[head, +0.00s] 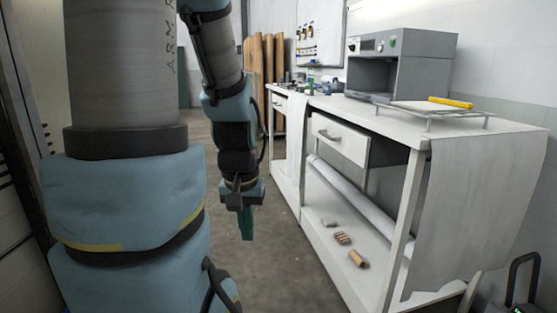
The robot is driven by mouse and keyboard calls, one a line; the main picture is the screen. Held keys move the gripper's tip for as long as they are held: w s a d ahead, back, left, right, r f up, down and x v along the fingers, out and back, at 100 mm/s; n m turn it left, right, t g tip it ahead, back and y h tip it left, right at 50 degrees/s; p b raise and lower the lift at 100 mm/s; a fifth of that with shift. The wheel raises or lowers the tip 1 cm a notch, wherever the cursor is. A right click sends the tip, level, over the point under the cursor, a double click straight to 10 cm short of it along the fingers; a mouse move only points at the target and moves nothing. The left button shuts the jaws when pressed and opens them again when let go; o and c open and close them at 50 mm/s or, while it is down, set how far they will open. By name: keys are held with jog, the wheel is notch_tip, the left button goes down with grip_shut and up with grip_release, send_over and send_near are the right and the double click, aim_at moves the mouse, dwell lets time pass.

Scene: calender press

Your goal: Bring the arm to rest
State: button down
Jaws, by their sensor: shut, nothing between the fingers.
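My arm hangs down in the left half of the head view, with blue and grey links. My gripper (246,224) is at its lower end, pointing down, with green fingers. The fingers are together and hold nothing. The gripper is over the floor aisle, to the left of the white workbench (470,133) and apart from it.
The bench has a slightly open drawer (340,138) and a lower shelf with several small items. On top are a grey press (403,65) and a wire rack (437,108) with a yellow rod (451,102). Brown rolls (268,75) stand at the back. The floor (265,270) is clear.

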notch_tip(320, 180, up, 16)
jog(key=p, duration=1.3)
jog(key=shift+f, duration=0.2)
jog(key=shift+s+d, duration=0.1)
